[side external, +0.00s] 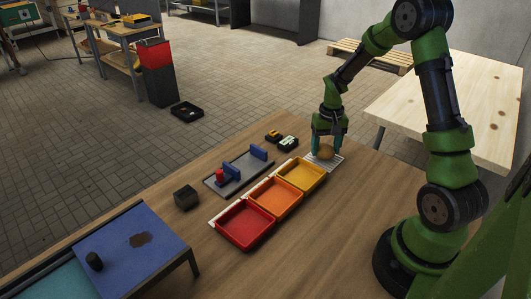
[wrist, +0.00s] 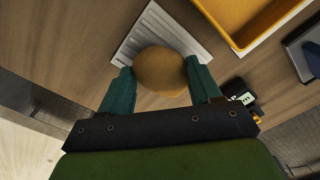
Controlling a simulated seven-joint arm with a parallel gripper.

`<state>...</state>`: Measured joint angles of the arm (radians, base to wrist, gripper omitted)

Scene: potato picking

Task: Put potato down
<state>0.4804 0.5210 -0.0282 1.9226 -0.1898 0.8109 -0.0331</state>
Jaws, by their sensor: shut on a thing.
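A round brown potato (side external: 326,152) is between the teal fingers of my gripper (side external: 327,147) in the side external view. In the wrist view my gripper (wrist: 162,84) is shut on the potato (wrist: 160,70), with one finger on each side of it. A light grey ribbed plate (side external: 335,162) lies on the table under the potato. The plate also shows in the wrist view (wrist: 142,30), partly hidden by the potato. I cannot tell whether the potato touches the plate.
A yellow tray (side external: 318,181), an orange tray (side external: 296,206) and a red tray (side external: 263,237) stand in a row beside the plate. A grey fixture with blue blocks (side external: 240,178) and small black-and-yellow items (side external: 273,135) lie nearby. The table's front right is clear.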

